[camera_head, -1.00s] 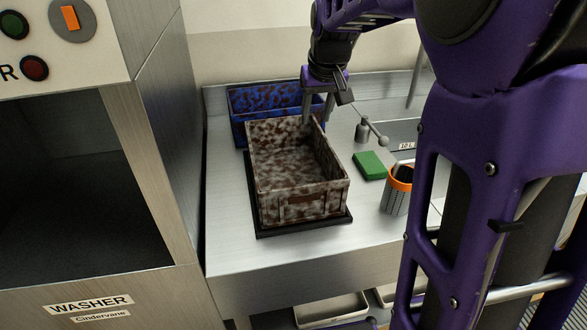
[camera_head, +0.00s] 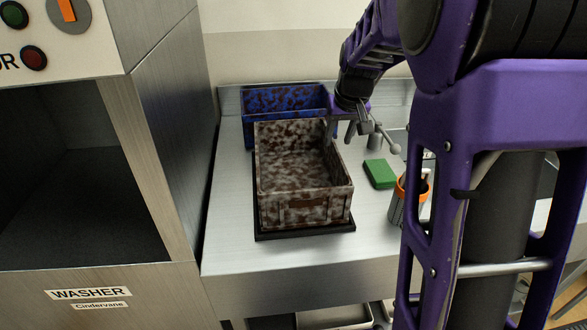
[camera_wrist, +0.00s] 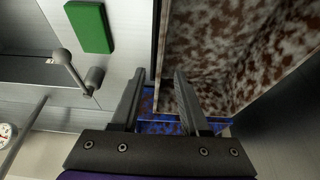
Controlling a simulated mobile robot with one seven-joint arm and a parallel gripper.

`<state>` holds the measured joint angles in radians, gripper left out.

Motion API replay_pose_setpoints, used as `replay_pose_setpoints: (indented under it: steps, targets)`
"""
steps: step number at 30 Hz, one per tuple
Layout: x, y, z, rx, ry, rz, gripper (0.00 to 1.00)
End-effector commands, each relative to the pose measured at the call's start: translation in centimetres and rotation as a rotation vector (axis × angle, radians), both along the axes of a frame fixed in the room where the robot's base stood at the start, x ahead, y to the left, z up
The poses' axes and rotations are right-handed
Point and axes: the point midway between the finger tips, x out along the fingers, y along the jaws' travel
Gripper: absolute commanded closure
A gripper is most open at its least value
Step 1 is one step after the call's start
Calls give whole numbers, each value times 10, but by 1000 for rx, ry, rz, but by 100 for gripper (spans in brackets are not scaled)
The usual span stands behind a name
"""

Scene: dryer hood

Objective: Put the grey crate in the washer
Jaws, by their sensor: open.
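The grey crate (camera_head: 288,207) has brown stains and sits upright and empty on a dark low base on the steel counter. It also shows in the wrist view (camera_wrist: 225,50). My gripper (camera_head: 341,136) is open at the crate's right wall, near its back corner. In the wrist view my fingers (camera_wrist: 156,78) straddle that wall, one outside and one inside, with a gap on the outer side. The washer (camera_head: 155,287) stands at the left with its dark chamber open and its inside looking empty.
A stained blue crate (camera_head: 285,102) stands close behind the grey one. A green block (camera_head: 380,174), a grey lever fitting (camera_head: 376,140) and an orange-rimmed cup (camera_head: 397,207) holding something stand to the right. The washer's side wall (camera_head: 175,130) rises left of the counter.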

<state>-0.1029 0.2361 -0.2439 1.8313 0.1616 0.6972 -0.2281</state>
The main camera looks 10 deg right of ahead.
Motion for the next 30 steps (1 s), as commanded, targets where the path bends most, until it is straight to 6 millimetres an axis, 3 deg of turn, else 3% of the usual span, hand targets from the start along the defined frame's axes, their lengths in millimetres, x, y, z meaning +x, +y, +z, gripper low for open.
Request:
replay_pose_setpoints:
  steps: [3, 11, 18, 28, 30]
  targets:
    - [7, 0, -19, 1, 2, -2, 55]
    - [15, 0, -36, 0, 1, -1, 55]
    - [27, -1, -70, 0, 2, -1, 55]
    - [32, -1, -78, 1, -1, -2, 55]
    - [32, -1, -77, 0, -1, -1, 64]
